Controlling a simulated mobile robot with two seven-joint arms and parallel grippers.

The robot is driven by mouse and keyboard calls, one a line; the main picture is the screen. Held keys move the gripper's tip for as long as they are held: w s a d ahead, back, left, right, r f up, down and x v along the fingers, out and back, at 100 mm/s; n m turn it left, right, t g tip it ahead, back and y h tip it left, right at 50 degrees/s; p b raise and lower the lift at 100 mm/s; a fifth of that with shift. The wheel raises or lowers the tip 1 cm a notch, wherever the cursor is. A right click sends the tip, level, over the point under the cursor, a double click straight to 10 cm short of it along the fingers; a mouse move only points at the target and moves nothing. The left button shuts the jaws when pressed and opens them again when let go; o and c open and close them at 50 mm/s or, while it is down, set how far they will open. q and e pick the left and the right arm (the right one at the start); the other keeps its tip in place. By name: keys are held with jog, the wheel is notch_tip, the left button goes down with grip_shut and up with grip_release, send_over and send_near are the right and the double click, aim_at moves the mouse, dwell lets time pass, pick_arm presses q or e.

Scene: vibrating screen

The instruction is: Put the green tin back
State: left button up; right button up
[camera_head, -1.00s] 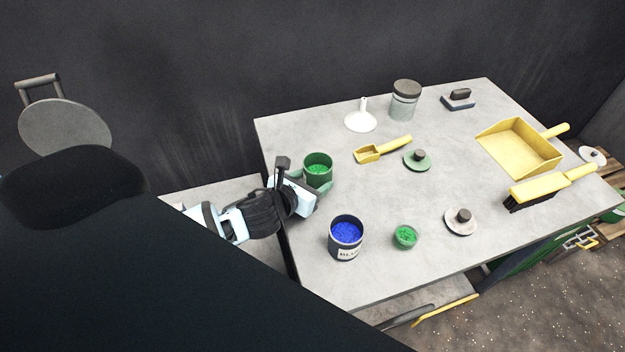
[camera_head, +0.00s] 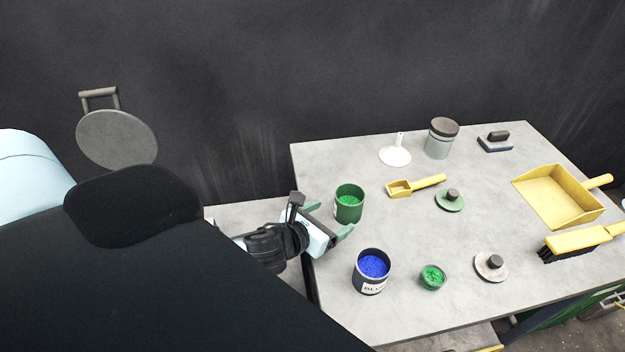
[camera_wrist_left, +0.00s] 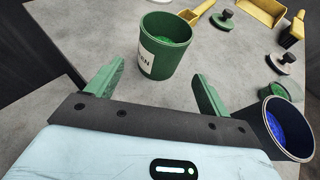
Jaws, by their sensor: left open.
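The green tin (camera_head: 349,205) stands upright and open near the left edge of the table, with green grains inside. It also shows in the left wrist view (camera_wrist_left: 165,52), with a white label on its side. My left gripper (camera_head: 333,220) is open and empty at the table's left edge, just in front of the tin. In the left wrist view its green fingers (camera_wrist_left: 158,85) are spread apart, and the tin stands beyond and between them, not gripped. My right gripper is not in view.
A dark blue tin (camera_head: 370,273) of blue grains and a small bowl (camera_head: 432,277) of green grains stand near the front. A yellow scoop (camera_head: 415,185), green lid (camera_head: 450,200), grey lid (camera_head: 491,266), funnel (camera_head: 395,152), jar (camera_head: 441,138), dustpan (camera_head: 558,195) and brush (camera_head: 580,243) lie around.

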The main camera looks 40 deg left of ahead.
pick_arm(q)
jog(key=shift+v, duration=3.1)
